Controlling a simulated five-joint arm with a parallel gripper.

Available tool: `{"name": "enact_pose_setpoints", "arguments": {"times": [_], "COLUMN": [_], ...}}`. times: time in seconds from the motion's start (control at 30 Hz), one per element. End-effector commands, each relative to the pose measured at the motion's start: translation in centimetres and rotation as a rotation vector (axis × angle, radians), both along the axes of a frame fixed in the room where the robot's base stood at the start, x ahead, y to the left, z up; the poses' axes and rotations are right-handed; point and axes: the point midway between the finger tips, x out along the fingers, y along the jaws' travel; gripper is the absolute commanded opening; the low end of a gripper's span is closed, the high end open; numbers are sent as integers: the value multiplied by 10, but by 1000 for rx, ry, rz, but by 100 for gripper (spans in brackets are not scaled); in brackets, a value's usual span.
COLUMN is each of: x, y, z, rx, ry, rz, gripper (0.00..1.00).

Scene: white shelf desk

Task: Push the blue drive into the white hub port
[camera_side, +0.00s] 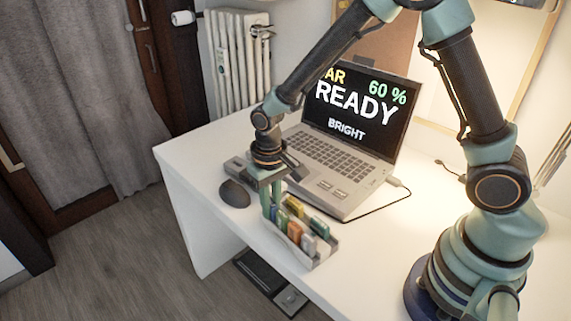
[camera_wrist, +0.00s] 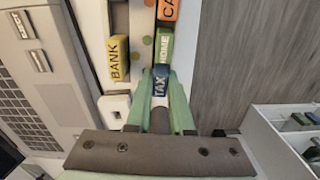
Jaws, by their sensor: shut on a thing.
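The blue drive (camera_wrist: 160,86), labelled TAX, is between the fingers of my gripper (camera_wrist: 160,104) in the wrist view. My gripper is shut on it. In the side view my gripper (camera_side: 271,205) is at the left end of the drive tray (camera_side: 322,263), and the fingers hide the blue drive. The drive lines up with the green HOME drive (camera_wrist: 165,47); I cannot tell if it is lifted clear of the tray.

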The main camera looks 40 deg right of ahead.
Motion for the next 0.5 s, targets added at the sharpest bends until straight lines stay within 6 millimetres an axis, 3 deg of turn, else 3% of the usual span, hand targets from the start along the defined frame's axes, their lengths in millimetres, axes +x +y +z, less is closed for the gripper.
{"name": "enact_pose_setpoints", "arguments": {"times": [0.27,0.5], "x": [1,2], "y": [0,1], "z": [15,57], "rx": [1,2], "ry": [-3,-8], "rz": [0,0], "gripper": [0,0]}}
